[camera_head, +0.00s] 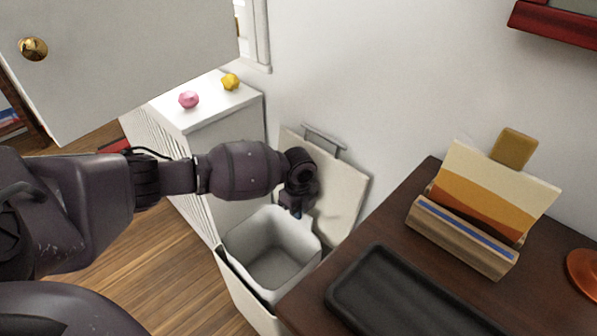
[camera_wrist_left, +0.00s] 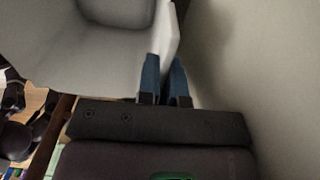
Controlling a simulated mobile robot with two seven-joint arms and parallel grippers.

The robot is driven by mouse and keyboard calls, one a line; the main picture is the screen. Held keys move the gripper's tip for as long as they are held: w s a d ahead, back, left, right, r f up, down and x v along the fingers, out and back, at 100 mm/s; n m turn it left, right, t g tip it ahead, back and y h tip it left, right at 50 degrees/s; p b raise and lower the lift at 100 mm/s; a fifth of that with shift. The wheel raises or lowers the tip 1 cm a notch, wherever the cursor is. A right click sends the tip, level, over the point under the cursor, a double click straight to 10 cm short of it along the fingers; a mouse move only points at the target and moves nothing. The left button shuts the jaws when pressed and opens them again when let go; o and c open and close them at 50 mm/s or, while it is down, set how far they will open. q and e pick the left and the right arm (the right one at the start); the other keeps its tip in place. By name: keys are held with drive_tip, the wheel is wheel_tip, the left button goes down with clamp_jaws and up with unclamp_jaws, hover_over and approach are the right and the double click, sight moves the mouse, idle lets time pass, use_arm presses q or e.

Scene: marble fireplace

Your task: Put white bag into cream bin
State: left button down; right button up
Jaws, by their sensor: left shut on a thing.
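The cream bin (camera_head: 243,292) stands on the floor between the white cabinet and the dark desk, with its lid (camera_head: 342,192) tipped back against the wall. The white bag (camera_head: 268,250) sits inside the bin's opening like an open, empty liner. My left gripper (camera_head: 296,212) reaches down at the bag's back rim, in front of the lid. In the left wrist view, my left gripper's blue fingers (camera_wrist_left: 165,78) are shut on the edge of the white bag (camera_wrist_left: 115,50). The fingertips are partly hidden in the head view. My right gripper is not in view.
A white cabinet (camera_head: 212,135) with a pink object (camera_head: 189,99) and a yellow object (camera_head: 230,82) stands behind my arm. The dark desk (camera_head: 400,222) at right bears a black tray (camera_head: 400,300) and a letter holder (camera_head: 460,240). Wooden floor shows at lower left.

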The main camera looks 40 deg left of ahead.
use_arm(q)
drive_tip(key=c, duration=1.2)
unclamp_jaws()
drive_tip(key=shift+r, duration=0.3)
wheel_tip(320, 180, up, 9)
drive_tip(key=p, duration=0.3)
drive_tip(key=shift+w+f, duration=0.1)
drive_tip(key=shift+f, duration=0.05)
drive_tip(key=shift+r+p, duration=0.55)
drive_tip(key=shift+r, duration=0.25)
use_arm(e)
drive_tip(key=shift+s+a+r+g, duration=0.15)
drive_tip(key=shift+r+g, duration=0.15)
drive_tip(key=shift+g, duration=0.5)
use_arm(q)
drive_tip(key=shift+f, duration=0.1)
